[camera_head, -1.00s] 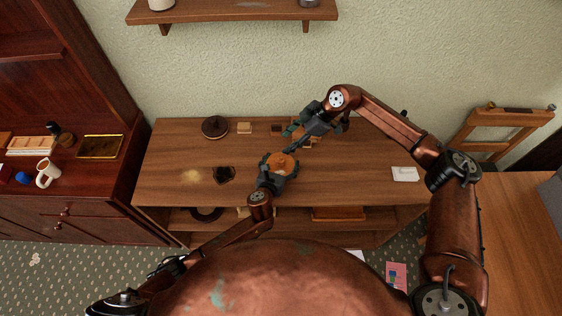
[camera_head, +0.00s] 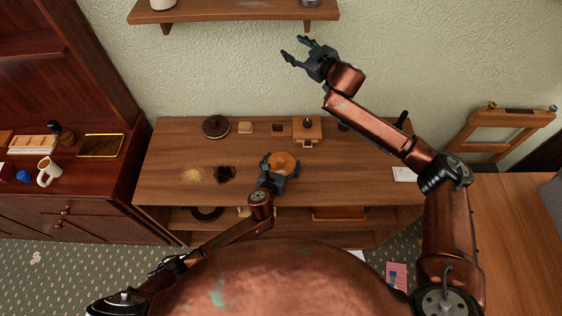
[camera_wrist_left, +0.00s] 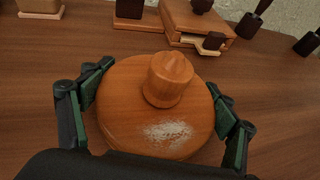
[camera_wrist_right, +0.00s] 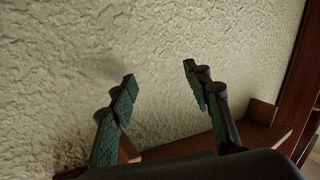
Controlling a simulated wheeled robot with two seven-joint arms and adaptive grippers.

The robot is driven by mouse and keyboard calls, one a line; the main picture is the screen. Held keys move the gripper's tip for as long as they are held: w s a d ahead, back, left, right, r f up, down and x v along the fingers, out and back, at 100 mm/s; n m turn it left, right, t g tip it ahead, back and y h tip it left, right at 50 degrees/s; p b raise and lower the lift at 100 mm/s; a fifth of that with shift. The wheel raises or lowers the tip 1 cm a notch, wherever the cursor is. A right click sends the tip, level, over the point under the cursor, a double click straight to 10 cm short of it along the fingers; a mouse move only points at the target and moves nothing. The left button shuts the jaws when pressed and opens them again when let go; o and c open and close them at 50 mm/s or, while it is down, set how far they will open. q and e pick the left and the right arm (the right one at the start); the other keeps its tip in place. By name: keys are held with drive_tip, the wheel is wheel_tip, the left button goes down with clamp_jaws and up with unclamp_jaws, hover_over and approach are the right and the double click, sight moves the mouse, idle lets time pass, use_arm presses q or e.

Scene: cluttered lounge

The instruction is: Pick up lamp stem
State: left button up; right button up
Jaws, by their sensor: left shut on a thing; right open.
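My left gripper (camera_head: 278,168) is shut on a round orange-brown wooden disc (camera_head: 284,161) at the table's middle. My right gripper (camera_head: 293,48) is open and empty, raised in front of the wall. In the right wrist view, nothing is between the fingers of the right gripper (camera_wrist_right: 159,75). I cannot tell for sure which thing is the lamp stem.
A wall shelf (camera_head: 230,12) hangs near my right gripper. The table's right part is mostly clear.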

wheel_tip(320, 180, down, 9)
drive_tip(key=s+d+g+h, duration=0.1)
drive_tip(key=s+g+h, duration=0.1)
drive_tip(key=g, duration=0.1)
drive_tip(key=n+g+h, duration=0.2)
drive_tip(key=n+g, duration=0.5)
drive_tip(key=g, duration=0.3)
approach(283, 158)
drive_tip(key=x, duration=0.4)
drive_tip(key=shift+w, duration=0.15)
drive_tip(key=shift+x, duration=3.25)
drive_tip(key=shift+s, duration=0.2)
drive_tip(key=shift+c, duration=0.4)
drive_tip(key=c, duration=1)
